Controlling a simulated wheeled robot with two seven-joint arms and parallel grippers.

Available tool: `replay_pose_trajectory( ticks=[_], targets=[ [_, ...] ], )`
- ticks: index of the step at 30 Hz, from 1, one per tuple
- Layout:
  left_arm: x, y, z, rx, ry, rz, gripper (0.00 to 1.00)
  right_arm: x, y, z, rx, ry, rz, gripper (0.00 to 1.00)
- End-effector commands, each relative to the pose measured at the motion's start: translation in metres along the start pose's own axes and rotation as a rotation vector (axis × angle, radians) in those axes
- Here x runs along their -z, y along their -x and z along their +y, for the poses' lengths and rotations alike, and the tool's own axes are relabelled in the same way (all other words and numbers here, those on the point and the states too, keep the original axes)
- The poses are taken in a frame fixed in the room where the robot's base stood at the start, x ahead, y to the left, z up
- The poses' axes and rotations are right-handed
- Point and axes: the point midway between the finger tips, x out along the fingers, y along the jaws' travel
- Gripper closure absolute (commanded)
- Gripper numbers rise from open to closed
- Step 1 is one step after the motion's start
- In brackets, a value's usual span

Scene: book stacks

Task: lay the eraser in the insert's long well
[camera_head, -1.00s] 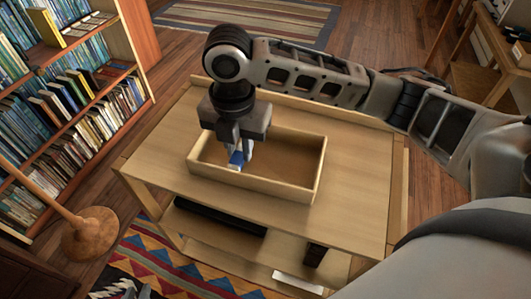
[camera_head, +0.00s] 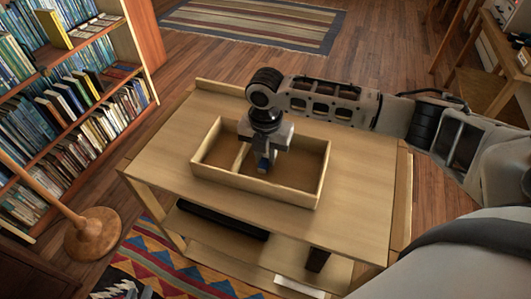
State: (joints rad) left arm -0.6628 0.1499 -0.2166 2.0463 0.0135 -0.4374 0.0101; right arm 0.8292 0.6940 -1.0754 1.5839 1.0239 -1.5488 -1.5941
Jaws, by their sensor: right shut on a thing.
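The wooden insert (camera_head: 318,184) is an open box on the trolley's top, with a divider (camera_head: 239,157) splitting it into a smaller left well and a longer right well. My right gripper (camera_head: 264,166) points down over the right well, just right of the divider. My left gripper is not clearly visible.
The trolley's wooden top (camera_head: 355,190) is clear around the insert. Dark items lie on its lower shelf (camera_head: 215,250). A bookcase (camera_head: 95,100) stands left, with a round wooden lamp base (camera_head: 93,235) on the floor nearby.

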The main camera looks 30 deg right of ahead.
Motion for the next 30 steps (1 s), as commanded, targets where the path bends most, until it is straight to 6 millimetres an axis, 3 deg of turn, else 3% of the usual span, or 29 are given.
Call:
replay_pose_trajectory(
  ticks=[8, 9, 11, 22, 26, 30],
  targets=[
    [0.0, 0.0, 0.0, 0.001, 0.0, 0.002, 0.8, 0.0, -0.003, 0.0, 0.0, 0.0, 0.001, 1.0],
    [0.0, 0.0, 0.0, 0.001, 0.0, 0.002, 0.8, 0.0, -0.003, 0.0, 0.0, 0.0, 0.0, 0.76],
    [0.0, 0.0, 0.0, 0.001, 0.0, 0.002, 0.8, 0.0, -0.003, 0.0, 0.0, 0.0, 0.0, 0.59],
    [0.0, -0.001, 0.0, 0.001, 0.003, 0.003, 0.8, 0.0, 0.002, 0.001, -0.002, 0.001, -0.001, 0.59],
    [0.001, 0.0, 0.0, 0.001, 0.003, 0.002, 0.8, 0.0, 0.021, 0.001, -0.004, 0.002, -0.002, 0.59],
    [0.001, 0.0, 0.0, 0.001, 0.003, 0.002, 0.8, -0.001, 0.052, 0.001, -0.005, 0.001, -0.003, 0.59]
  ],
)
